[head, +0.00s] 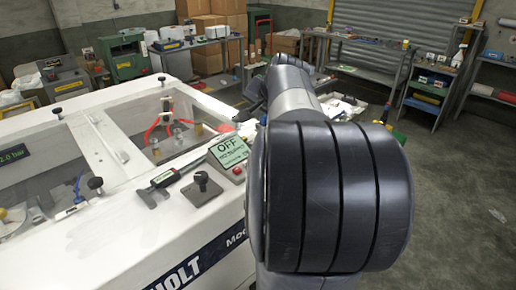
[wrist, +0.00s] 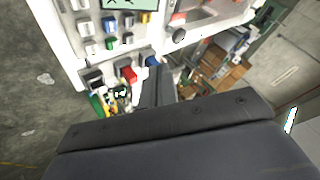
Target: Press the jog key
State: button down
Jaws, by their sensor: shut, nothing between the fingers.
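A white machine (head: 150,200) fills the left of the head view. Its small display (head: 229,150) reads OFF on the first line. In the wrist view, a control panel (wrist: 70,45) carries several small keys, including a blue key (wrist: 109,24), a green key (wrist: 112,43) and a yellow key (wrist: 146,17). Larger red (wrist: 127,71) and blue (wrist: 152,61) controls sit along its lower edge. Key labels are too small to read, so I cannot tell which is the jog key. My gripper (wrist: 156,72) is shut and empty, its tip close to the lower edge controls; contact is unclear.
A black knob (head: 203,186) and a dark handheld device (head: 163,181) are on the machine's top edge. My arm hides the area right of the display. Shelves (head: 435,80) stand at the back right.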

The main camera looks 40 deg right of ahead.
notch_tip(320, 180, down, 8)
jog(key=b, duration=0.6)
dwell(1.7)
jog(key=shift+f+b, duration=0.3)
jog(key=shift+f, duration=0.1)
jog(key=shift+f+b, duration=0.35)
jog(key=shift+f, duration=0.1)
dwell(0.5)
jog(key=shift+r, duration=0.15)
jog(key=shift+r+p, duration=0.7)
jog(key=shift+r, duration=0.05)
notch_tip(320, 180, up, 5)
jog(key=p, duration=0.4)
